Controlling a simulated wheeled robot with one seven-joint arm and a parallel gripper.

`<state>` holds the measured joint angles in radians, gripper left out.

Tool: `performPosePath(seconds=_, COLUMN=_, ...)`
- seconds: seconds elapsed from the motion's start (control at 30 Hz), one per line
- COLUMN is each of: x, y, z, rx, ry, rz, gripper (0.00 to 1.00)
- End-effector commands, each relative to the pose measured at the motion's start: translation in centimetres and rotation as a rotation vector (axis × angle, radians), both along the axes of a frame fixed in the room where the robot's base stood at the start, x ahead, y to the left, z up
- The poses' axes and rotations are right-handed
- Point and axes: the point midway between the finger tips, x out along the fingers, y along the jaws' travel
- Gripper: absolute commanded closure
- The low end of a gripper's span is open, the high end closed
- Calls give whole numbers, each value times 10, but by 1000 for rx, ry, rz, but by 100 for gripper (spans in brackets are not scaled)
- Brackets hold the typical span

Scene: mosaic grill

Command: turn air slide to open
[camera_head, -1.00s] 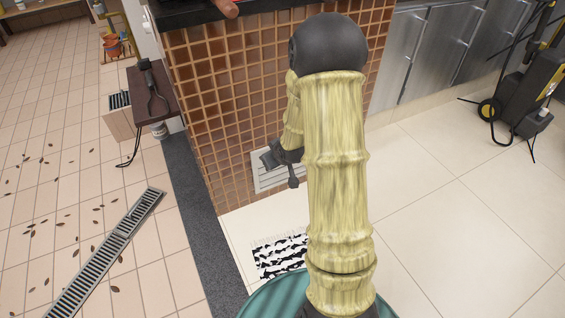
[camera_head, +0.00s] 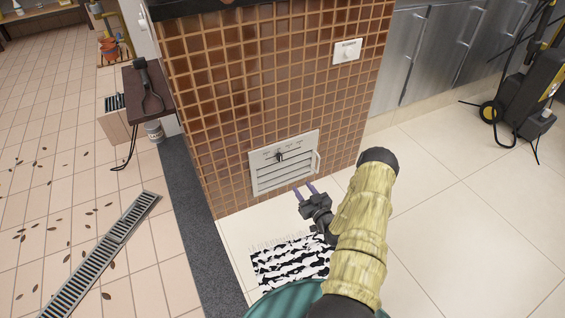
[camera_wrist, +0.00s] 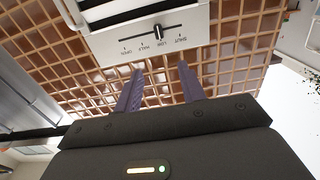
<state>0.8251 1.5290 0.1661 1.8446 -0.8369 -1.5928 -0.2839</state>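The air slide is a pale vent panel (camera_head: 256,180) low on the brown tiled wall, with slats below a slider. Its dark knob (camera_head: 280,156) stands out near the top middle. In the wrist view the panel is upside down, and the knob (camera_wrist: 158,31) sits on a dark track beside the LOW mark, between HALF and SHUT. OPEN is at the far end of the row of labels. My gripper (camera_head: 304,189) is just below the panel's lower edge, apart from the knob. In the wrist view its two purple fingers (camera_wrist: 159,72) are spread, with nothing between them.
A white control plate (camera_head: 347,51) is higher on the tiled wall. A black-and-white mat (camera_head: 290,262) lies on the floor below my gripper. A dark side table (camera_head: 150,95) stands left; a yellow-black machine (camera_head: 525,95) stands right.

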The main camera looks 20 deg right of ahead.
Motion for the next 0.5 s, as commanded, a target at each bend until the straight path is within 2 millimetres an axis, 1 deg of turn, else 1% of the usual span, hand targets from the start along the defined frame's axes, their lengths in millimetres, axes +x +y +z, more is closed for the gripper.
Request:
performPosePath(seconds=0.33, x=-1, y=0, z=0, rx=2, ry=-9, rz=-2, gripper=60)
performPosePath(seconds=0.5, x=9, y=0, z=-1, rx=0, ry=-10, rz=-2, gripper=60)
